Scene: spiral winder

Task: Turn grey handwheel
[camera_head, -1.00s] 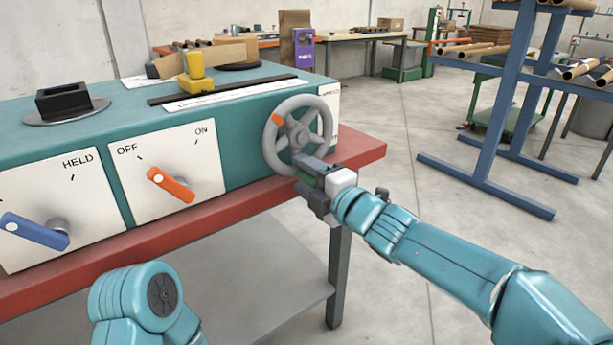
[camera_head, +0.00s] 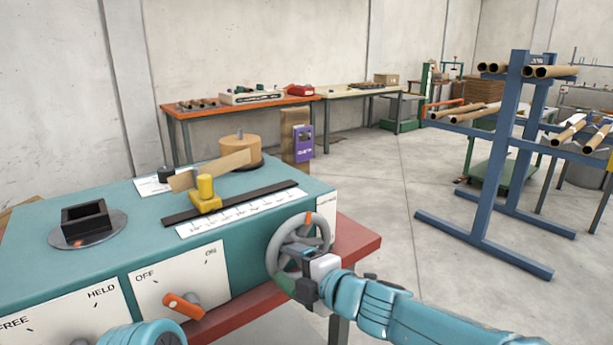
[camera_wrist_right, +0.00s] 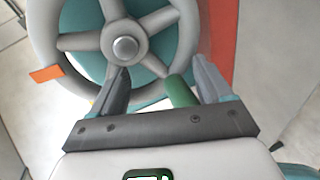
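The grey handwheel (camera_head: 272,253) is on the right end of the teal machine's front. It has spokes, a round hub (camera_wrist_right: 125,48) and an orange mark (camera_head: 309,219) on its rim, now near the top in the head view. A green part (camera_wrist_right: 180,92) shows at the wheel's rim in the right wrist view, at lower left of the wheel in the head view. My right gripper (camera_wrist_right: 160,88) is at the lower rim. Its fingers are apart with the green part between them, close to one finger; a gap shows beside the other. My left gripper is out of view.
The machine top (camera_head: 140,215) bears a black square socket (camera_head: 85,218), a yellow block (camera_head: 205,195) and a cardboard roll (camera_head: 240,150). An orange lever (camera_head: 182,305) is left of the wheel. A blue rack (camera_head: 500,150) stands right; the floor between is clear.

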